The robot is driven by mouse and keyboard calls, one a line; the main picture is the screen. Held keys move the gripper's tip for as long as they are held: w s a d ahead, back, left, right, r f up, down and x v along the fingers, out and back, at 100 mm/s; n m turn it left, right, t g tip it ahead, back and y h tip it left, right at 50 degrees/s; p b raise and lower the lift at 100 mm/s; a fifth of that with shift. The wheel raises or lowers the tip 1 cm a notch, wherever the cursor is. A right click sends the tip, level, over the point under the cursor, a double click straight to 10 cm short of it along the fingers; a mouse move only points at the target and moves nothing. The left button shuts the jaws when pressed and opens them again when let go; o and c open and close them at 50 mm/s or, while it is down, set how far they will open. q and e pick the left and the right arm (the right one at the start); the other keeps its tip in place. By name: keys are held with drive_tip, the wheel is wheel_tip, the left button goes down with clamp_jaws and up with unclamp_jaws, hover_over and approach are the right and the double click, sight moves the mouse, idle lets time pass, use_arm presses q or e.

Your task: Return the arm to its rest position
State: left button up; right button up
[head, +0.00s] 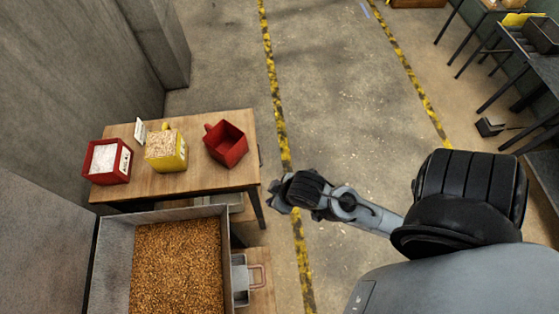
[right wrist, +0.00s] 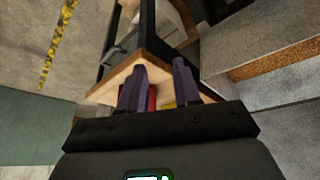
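My right arm comes in from the right in the head view, reaching left over the floor. Its gripper (head: 277,196) is just right of the wooden table's right edge, apart from the things on the table. In the right wrist view the two dark fingers of the gripper (right wrist: 159,66) stand apart with nothing held between them. Beyond them, the wooden table (right wrist: 105,92) shows, with parts of a red thing (right wrist: 152,97) and a yellow thing (right wrist: 170,105) partly hidden by the gripper. My left gripper is in neither view.
The wooden table (head: 200,182) holds a red box of white grain (head: 107,163), a yellow box (head: 166,151) and a red scoop (head: 226,144). A metal bin (head: 118,232) of brown grain stands in front. Open floor (head: 340,110) with yellow-black lines lies beyond the arm.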

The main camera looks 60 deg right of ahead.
drive_tip(key=shift+s+a+r+n+g, duration=0.1)
drive_tip(key=shift+s+a+n+g, duration=0.5)
drive_tip(key=shift+s+a, duration=0.55)
drive_tip(key=shift+s+d, duration=0.1)
drive_tip(key=shift+d, duration=0.05)
